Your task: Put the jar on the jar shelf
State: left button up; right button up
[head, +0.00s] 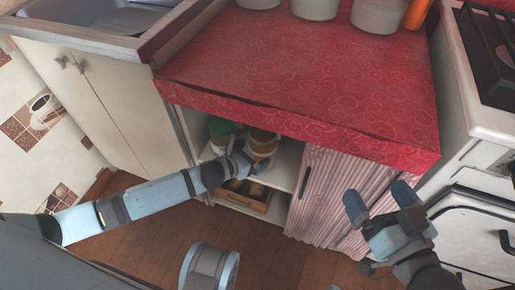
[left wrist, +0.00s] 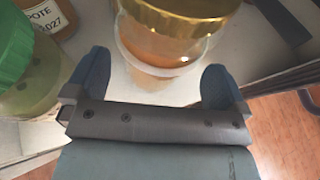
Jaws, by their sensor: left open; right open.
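A jar with a gold lid (head: 263,140) stands on the upper shelf (head: 284,177) of the open cabinet under the red counter. In the left wrist view the jar (left wrist: 190,18) has a clear body with orange contents. My left gripper (head: 247,152) reaches into the cabinet at this jar. It is open, with its blue fingers on either side of the jar's near side; I cannot tell whether they touch it. My right gripper (head: 382,203) is open and empty in front of the pink curtain. No label shows which shelf is the jar shelf.
A green-lidded jar (left wrist: 22,55) stands close left of my left gripper, with a labelled jar (left wrist: 50,17) behind it. A wooden box (head: 243,200) sits on the lower shelf. Canisters (head: 315,8) line the counter's back; its red top (head: 300,65) is otherwise clear. A pink curtain (head: 335,190) covers the cabinet's right part.

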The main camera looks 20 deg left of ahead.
pick_arm(q)
jog(key=p+v, duration=0.2)
jog(key=v, duration=0.6)
jog(key=shift+s+a, duration=0.2)
jog(key=shift+s, duration=0.15)
pick_arm(e)
jog(key=r, duration=0.1)
jog(key=r+t, duration=0.1)
jog(key=r+m, duration=0.1)
jog(key=shift+s+r+t, duration=0.1)
jog(key=shift+s+t, duration=0.2)
